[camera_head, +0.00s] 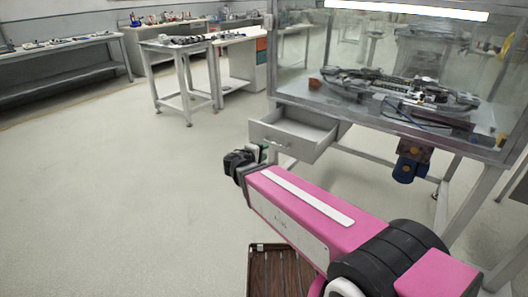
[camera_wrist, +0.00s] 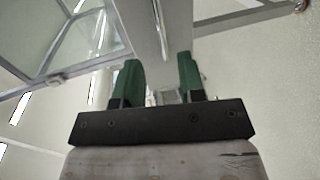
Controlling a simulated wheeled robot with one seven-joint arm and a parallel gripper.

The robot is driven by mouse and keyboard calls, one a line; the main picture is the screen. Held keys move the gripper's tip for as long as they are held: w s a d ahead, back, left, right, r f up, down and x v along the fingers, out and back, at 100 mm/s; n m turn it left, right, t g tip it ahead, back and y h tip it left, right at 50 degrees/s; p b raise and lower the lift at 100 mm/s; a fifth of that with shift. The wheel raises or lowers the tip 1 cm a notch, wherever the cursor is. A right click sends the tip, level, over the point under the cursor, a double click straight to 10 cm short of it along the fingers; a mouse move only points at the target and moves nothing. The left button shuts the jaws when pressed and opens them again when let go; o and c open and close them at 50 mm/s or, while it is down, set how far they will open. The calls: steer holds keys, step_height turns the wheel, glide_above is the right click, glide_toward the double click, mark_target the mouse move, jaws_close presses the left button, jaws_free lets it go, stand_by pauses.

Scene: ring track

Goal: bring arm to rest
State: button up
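My pink arm (camera_head: 320,215) reaches forward from the lower right in the head view. My gripper (camera_head: 260,153) is at its far end, close to the left front of a drawer and partly hidden by the wrist. In the wrist view, the two green fingers of my gripper (camera_wrist: 160,76) stand well apart, with nothing held between them. A grey panel with a thin bar (camera_wrist: 157,38) lies beyond the fingertips. Whether the fingers touch it cannot be told.
The grey drawer (camera_head: 312,128) is pulled out and looks empty. It sits under a glass case (camera_head: 365,45) holding a ring track (camera_head: 385,85). A brown slatted crate (camera_head: 280,270) stands below my arm. A small table (camera_head: 180,45) stands behind. The floor at left is clear.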

steer(key=shift+d, duration=0.1)
steer(key=s+d+f+m+g+y, duration=0.4)
steer(key=d+f+m+g, duration=0.1)
steer(key=d, duration=0.4)
steer(key=s+d+f+m+g+y, duration=0.5)
steer(key=d+f+g, duration=0.2)
steer(key=d+f, duration=0.3)
steer(key=shift+m+g, duration=0.3)
steer(key=shift+m, duration=0.1)
